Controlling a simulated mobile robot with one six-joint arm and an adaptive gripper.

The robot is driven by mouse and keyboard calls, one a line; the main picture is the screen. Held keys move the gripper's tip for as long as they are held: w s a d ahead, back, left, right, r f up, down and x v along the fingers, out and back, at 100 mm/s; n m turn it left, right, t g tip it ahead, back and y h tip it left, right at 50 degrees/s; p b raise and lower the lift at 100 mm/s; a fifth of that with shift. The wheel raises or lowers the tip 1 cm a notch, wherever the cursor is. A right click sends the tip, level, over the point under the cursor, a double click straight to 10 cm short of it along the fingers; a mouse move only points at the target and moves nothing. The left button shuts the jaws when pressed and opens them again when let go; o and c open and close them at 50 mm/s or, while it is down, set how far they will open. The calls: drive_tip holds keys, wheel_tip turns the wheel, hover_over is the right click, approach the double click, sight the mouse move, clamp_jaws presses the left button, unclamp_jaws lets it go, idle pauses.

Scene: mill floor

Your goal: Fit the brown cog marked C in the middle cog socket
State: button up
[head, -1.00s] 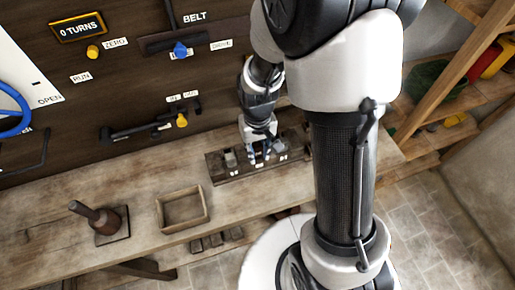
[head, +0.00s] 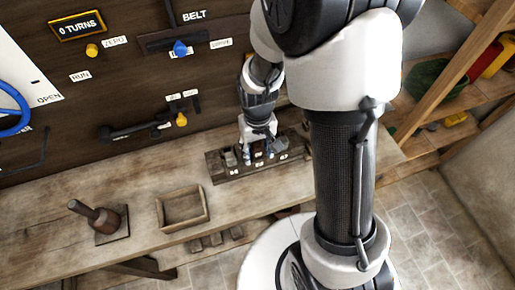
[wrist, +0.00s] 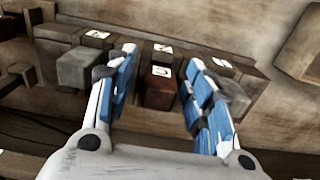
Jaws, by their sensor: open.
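My gripper (head: 258,156) is over the dark wooden cog rack (head: 220,177) on the bench in the head view. In the wrist view my gripper (wrist: 165,105) is open, with blue-padded fingers spread apart. The reddish-brown cog (wrist: 160,95), a block with a white label on top, stands between the fingers, in line with the middle label of the rack (wrist: 118,48); there is a gap on both sides. The letter is too blurred to read. How deep it sits is hidden. A grey block (wrist: 82,68) is left of the fingers, another (wrist: 234,97) by the right finger.
An empty wooden tray (head: 205,203) and a mallet-like tool on a square plate (head: 112,232) stand on the bench to the left. The dark panel (head: 60,120) with levers rises behind the bench. Shelves (head: 440,100) stand at the right.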

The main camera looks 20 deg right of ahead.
drive_tip(key=shift+r, duration=0.1)
wheel_tip(320, 180, up, 11)
drive_tip(key=shift+r, duration=0.1)
drive_tip(key=s+r+t, duration=0.4)
drive_tip(key=s+r, duration=0.8)
drive_tip(key=s, duration=0.2)
drive_tip(key=shift+s+r+t, duration=0.15)
drive_tip(key=shift+s+t, duration=0.15)
drive_tip(key=shift+s, duration=0.05)
idle(0.8)
